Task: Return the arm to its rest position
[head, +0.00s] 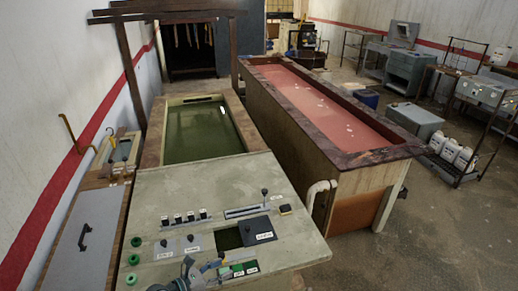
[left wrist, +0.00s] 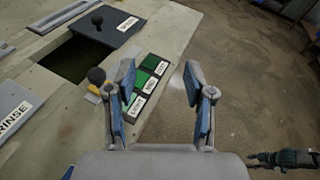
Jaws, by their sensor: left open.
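My left gripper (head: 202,265) is at the bottom edge of the head view, over the near part of the grey control panel (head: 155,205). In the left wrist view my left gripper (left wrist: 163,78) has its two blue-padded fingers spread, with nothing between them. Its left finger overlaps the green labelled blocks (left wrist: 146,83) near the panel's edge; I cannot tell whether it touches them. A dark, jointed shape (left wrist: 286,158) at the lower right of the wrist view looks like my right gripper; its jaws are not clear.
The panel carries a dark sliding plate (head: 258,230) beside an opening, an upright lever (head: 265,198), several small switches and green knobs (head: 133,260). Behind it are a green-liquid tank (head: 243,128) and a long red-liquid tank (head: 360,160).

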